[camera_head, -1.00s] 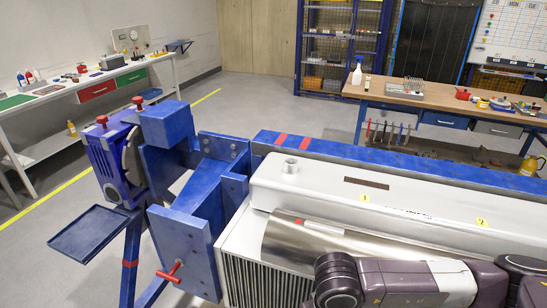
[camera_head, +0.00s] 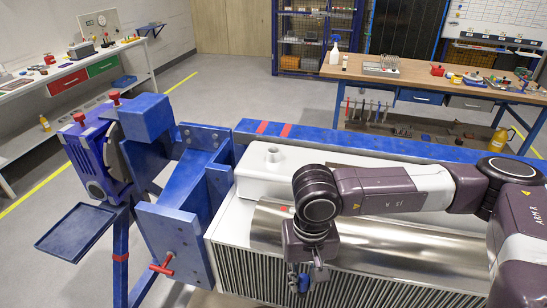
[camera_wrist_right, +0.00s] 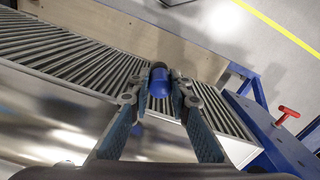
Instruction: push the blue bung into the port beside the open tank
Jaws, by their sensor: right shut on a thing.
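My right gripper (camera_head: 303,277) points down in front of the finned side of the white unit on the blue jig. In the right wrist view, the right gripper (camera_wrist_right: 158,92) is shut on the blue bung (camera_wrist_right: 160,82), a short rounded plug held between its fingertips. The fins are behind the bung in that view. The white tank (camera_head: 345,178) lies along the top of the unit and has a short round neck (camera_head: 272,153) at its left end. I cannot tell which opening is the port. My left gripper is not in view.
A shiny curved metal cover (camera_head: 385,238) lies in front of the tank. The blue jig frame (camera_head: 175,240) with a red T-handle (camera_head: 162,266) and a blue side tray (camera_head: 82,232) stand at left. A wooden workbench (camera_head: 440,88) is behind.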

